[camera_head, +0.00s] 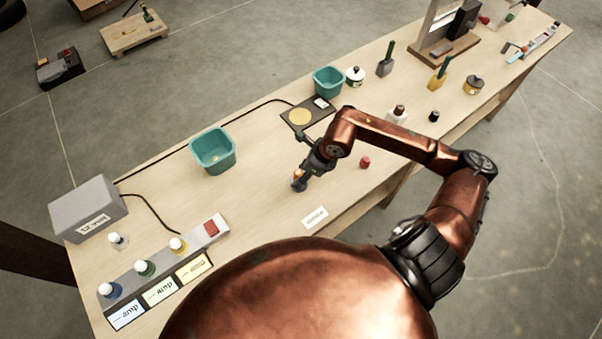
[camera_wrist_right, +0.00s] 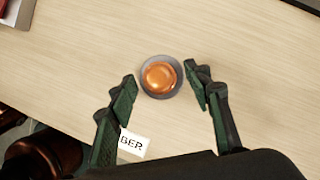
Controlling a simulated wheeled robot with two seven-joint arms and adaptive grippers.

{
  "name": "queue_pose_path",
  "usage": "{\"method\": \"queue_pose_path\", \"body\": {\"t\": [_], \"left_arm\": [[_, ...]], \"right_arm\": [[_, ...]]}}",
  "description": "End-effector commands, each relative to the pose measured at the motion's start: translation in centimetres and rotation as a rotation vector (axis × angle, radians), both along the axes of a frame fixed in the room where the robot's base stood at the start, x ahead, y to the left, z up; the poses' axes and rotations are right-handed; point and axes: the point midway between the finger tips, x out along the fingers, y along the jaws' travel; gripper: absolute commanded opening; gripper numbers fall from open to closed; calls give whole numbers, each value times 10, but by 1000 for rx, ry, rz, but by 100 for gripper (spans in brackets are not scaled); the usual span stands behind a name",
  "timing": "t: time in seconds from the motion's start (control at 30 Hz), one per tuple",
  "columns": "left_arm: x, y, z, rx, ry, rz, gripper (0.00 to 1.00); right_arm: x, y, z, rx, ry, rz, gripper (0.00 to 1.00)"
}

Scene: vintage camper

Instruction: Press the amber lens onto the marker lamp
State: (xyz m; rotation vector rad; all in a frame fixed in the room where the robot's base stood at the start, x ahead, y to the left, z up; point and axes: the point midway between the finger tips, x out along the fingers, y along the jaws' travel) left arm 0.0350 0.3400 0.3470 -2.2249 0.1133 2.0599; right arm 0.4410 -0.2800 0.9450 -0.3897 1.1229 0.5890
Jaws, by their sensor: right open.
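In the right wrist view, an amber lens (camera_wrist_right: 159,77) shows as a glossy dome inside a grey round base (camera_wrist_right: 147,92) on the table. I cannot tell whether the lens is pressed fully home. My right gripper (camera_wrist_right: 161,73) is open, with one finger on each side of the base and gaps between. In the head view, the right gripper (camera_head: 299,177) points down at a small orange piece (camera_head: 297,184), mostly hidden by the fingers. My left gripper is out of view.
A white label card ending in "BER" (camera_wrist_right: 133,144) lies near the left finger. Bare wood surrounds the gripper.

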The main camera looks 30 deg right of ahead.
Motion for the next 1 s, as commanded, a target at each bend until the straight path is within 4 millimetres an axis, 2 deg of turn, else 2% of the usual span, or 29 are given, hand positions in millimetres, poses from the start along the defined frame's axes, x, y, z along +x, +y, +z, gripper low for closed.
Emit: {"method": "queue_pose_path", "body": {"t": [0.23,0.37,0.8,1.0], "left_arm": [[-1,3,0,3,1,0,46],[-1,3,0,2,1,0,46],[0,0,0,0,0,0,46],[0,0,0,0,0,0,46]], "right_arm": [[0,0,0,0,0,0,47],[-2,-3,8,-1,0,0,47],[-28,-23,85,-4,0,0,47],[-35,-29,105,-3,0,-1,47]]}}
